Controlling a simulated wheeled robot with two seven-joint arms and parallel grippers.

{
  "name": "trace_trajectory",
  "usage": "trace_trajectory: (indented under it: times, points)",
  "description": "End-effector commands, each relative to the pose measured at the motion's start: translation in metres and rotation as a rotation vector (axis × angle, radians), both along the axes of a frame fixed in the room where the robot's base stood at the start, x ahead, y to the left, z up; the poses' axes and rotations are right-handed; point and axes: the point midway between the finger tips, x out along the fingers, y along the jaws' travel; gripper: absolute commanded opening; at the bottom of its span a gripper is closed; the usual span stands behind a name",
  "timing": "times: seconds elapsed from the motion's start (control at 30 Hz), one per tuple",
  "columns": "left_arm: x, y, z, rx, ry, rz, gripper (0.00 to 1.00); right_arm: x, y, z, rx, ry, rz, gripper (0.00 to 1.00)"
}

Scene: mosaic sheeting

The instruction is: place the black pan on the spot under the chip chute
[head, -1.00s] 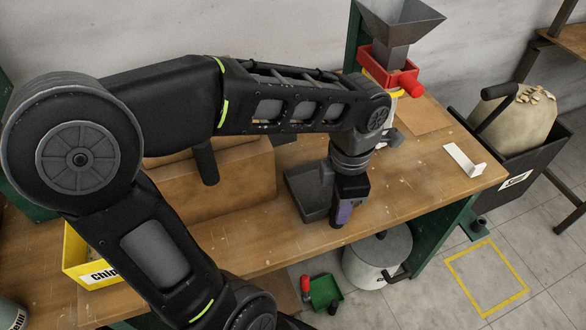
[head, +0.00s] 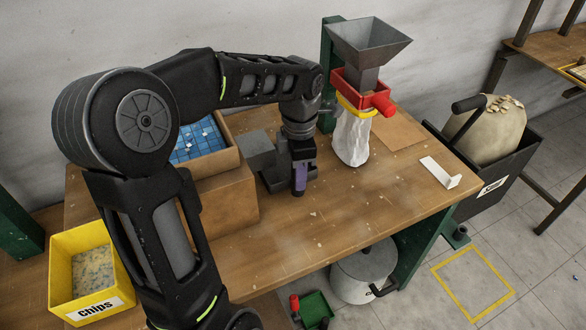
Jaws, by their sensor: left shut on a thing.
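The black pan (head: 268,165) shows as a dark grey, open tray over the bench, right of the cardboard box. My left gripper (head: 299,188) points down at the pan's right side and is shut on it. The arm and wrist cover part of the pan, and I cannot tell whether its base touches the bench. To its right, a grey hopper (head: 370,45) stands above a red clamp (head: 362,92), with a white bag (head: 351,137) hanging below. Nothing in view is marked as the chip chute or its spot. My right gripper is not in view.
A cardboard box (head: 225,212) with a blue tile sheet (head: 198,138) stands left of the pan. A yellow chips bin (head: 90,262) is at the lower left. A white bracket (head: 439,172) lies at right. The bench front (head: 340,220) is clear. A yellow square (head: 474,283) marks the floor.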

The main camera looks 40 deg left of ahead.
Motion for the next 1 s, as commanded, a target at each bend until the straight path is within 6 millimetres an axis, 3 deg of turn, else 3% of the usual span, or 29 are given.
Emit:
trace_trajectory:
  times: [0.13, 0.63, 0.8, 1.0]
  points:
    - [0.013, 0.019, 0.001, 0.001, -0.001, 0.0, 0.0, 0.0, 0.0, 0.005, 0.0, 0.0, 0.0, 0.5]
    - [0.021, 0.031, 0.001, 0.001, -0.001, 0.002, 0.0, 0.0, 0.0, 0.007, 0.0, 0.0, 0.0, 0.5]
    - [0.019, 0.03, -0.027, -0.002, 0.003, 0.0, 0.0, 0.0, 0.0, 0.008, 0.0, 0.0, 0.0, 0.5]
    - [0.02, 0.03, -0.035, 0.001, -0.001, -0.001, 0.0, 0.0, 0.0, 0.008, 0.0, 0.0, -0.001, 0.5]
